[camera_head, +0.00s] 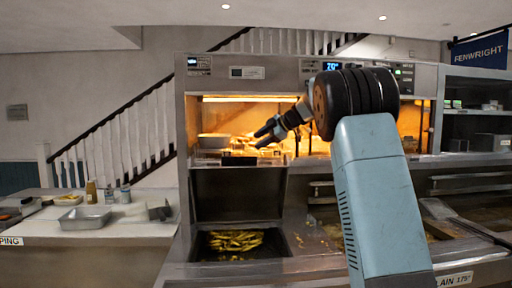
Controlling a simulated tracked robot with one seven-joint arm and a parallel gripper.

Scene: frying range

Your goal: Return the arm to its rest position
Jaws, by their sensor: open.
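My arm, a blue-grey link with a black ribbed joint, rises from the lower right of the head view and bends left at the top. My gripper (266,133) is dark and points left, in front of the lit warming cabinet (300,99). Its two fingers are apart, with nothing seen between them. Whether it is inside the cabinet opening or in front of it is hard to tell.
Fries lie in a sunken metal bin (232,243) below the cabinet. A metal tray (85,217) and bottles stand on the left counter (40,232). A fryer counter lies at right, partly hidden by my arm. A staircase is behind at left.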

